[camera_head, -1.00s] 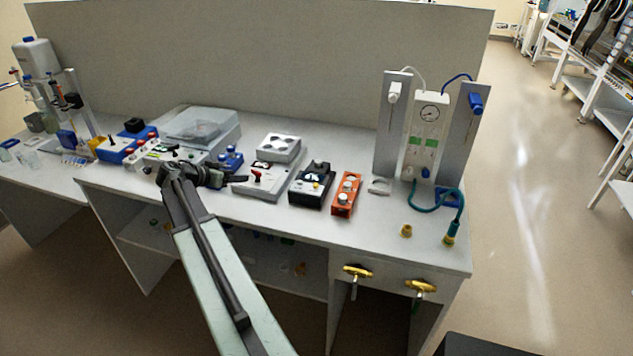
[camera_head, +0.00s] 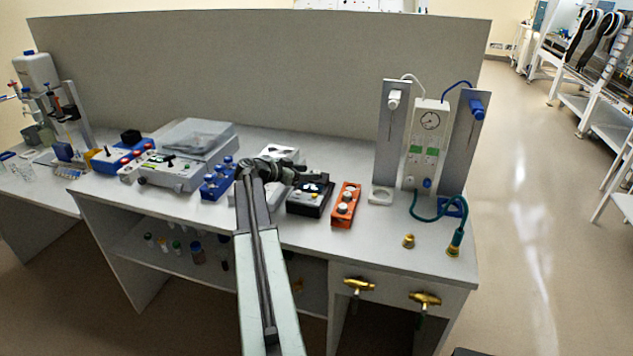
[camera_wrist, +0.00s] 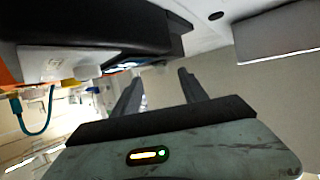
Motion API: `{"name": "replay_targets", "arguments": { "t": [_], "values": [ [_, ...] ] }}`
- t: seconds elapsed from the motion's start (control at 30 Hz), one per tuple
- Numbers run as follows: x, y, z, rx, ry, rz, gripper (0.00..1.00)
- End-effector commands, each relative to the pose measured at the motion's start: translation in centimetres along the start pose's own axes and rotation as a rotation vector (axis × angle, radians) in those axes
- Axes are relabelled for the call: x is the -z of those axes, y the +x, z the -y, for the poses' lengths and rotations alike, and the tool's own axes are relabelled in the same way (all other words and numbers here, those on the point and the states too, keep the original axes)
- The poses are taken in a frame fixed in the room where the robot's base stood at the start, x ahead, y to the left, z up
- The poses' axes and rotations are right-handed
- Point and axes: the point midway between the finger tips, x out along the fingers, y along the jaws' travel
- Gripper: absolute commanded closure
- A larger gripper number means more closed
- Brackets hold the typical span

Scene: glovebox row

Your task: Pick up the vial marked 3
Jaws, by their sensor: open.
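I cannot make out a vial marked 3 in either view. Several small capped bottles (camera_head: 163,244) stand on the shelf under the bench, too small to read. My gripper (camera_head: 296,170) is above the middle of the bench, pointing right and hiding part of a pale device. In the wrist view my gripper (camera_wrist: 160,82) has its two dark fingers apart, with nothing between them.
A black device (camera_head: 310,197) and an orange box (camera_head: 345,204) sit right of my gripper. A blue box (camera_head: 219,180) and a scale (camera_head: 185,165) are on its left. A gauge panel (camera_head: 428,140) rises at the right. Brass taps (camera_head: 425,299) stick out in front.

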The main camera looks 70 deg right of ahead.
Motion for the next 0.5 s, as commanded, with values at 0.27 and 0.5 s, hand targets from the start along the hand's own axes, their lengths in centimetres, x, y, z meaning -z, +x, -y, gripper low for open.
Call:
{"name": "replay_targets", "arguments": {
  "t": [0.27,0.5],
  "values": [
    [0.2,3.1,0.2,0.0,0.0,0.0,0.49],
    [0.2,3.0,0.2,0.0,0.0,0.0,0.88]
  ]
}}
